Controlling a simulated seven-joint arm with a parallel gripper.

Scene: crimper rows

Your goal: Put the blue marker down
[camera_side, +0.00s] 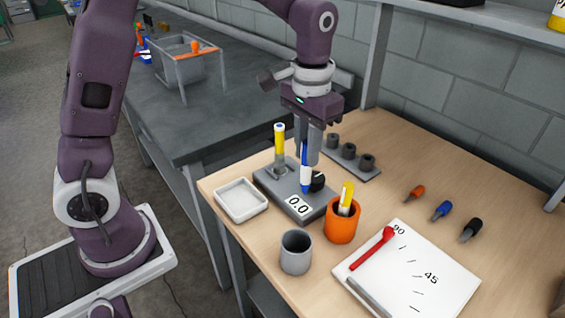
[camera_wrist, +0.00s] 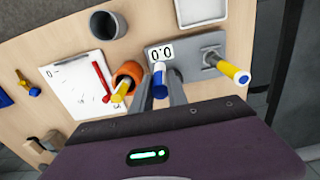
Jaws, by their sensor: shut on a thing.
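My gripper (camera_side: 307,158) points down over the grey crimper base and is shut on the blue marker (camera_side: 305,178). The blue and white marker is upright, its lower end close to the base beside a black round part (camera_side: 317,181); I cannot tell if it touches. In the wrist view the marker (camera_wrist: 159,79) sits between my two fingers (camera_wrist: 160,88). The grey base (camera_side: 323,207) has a display (camera_side: 298,206) reading 0.0. A yellow marker (camera_side: 280,139) stands upright in a holder at the base's other end.
An orange cup (camera_side: 341,228) holding a yellow marker and a grey cup (camera_side: 296,253) stand close in front. A white tray (camera_side: 241,211) is left. A rack (camera_side: 368,174) with three dark sockets is behind. A white angle board (camera_side: 440,275) and three coloured pieces (camera_side: 441,211) lie right.

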